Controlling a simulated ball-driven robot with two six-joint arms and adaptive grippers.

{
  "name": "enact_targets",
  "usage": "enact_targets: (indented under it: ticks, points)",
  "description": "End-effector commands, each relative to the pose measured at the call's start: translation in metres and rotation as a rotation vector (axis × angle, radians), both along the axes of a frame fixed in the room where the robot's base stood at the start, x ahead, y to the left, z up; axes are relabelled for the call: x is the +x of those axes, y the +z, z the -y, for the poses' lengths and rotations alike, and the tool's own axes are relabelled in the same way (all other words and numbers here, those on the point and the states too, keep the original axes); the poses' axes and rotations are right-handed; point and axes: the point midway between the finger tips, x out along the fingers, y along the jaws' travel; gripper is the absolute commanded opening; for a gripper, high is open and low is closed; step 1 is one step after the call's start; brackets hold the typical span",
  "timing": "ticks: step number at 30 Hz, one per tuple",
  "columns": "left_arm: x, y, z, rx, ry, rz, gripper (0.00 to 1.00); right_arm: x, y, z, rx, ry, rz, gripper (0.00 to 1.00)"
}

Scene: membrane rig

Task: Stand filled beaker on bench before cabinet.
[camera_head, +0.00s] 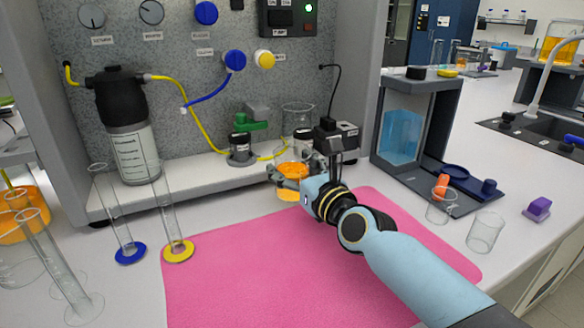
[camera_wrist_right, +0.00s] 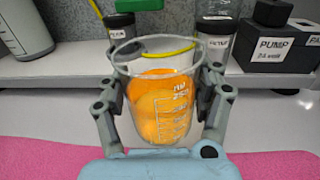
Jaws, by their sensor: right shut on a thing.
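A glass beaker with orange liquid (camera_head: 292,172) is between the fingers of my right gripper (camera_head: 290,176), in front of the cabinet's shelf. In the right wrist view the beaker (camera_wrist_right: 155,105) stands upright with white volume marks, and the right gripper's fingers (camera_wrist_right: 160,112) press on it from both sides. Whether its base touches the bench (camera_head: 215,218) is hard to tell. The grey speckled cabinet (camera_head: 185,85) stands behind it, with a raised shelf at its foot. My left gripper is not in view.
A pink mat (camera_head: 250,270) lies in front. Tall cylinders with a blue base (camera_head: 130,253) and a yellow base (camera_head: 178,250) stand left of it. Empty beakers (camera_head: 485,233) stand at right. A pump (camera_wrist_right: 275,52) sits on the shelf behind.

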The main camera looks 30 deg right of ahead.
Motion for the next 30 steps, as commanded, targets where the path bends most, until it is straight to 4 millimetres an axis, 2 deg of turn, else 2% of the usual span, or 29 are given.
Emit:
enact_targets:
  ticks: [9, 10, 16, 30]
  points:
    - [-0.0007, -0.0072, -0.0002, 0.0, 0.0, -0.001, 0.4, 0.0003, -0.0063, 0.0001, 0.0, 0.0, 0.002, 0.15]
    - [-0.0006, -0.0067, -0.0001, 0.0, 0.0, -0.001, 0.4, 0.0003, -0.0058, 0.0001, 0.0, 0.0, 0.002, 0.68]
    - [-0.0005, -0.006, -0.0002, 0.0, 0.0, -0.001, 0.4, 0.0002, -0.0055, 0.0001, 0.0, 0.0, 0.002, 0.95]
    - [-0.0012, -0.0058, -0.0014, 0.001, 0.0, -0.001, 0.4, -0.0001, -0.0063, 0.0, 0.0, 0.0, -0.001, 0.96]
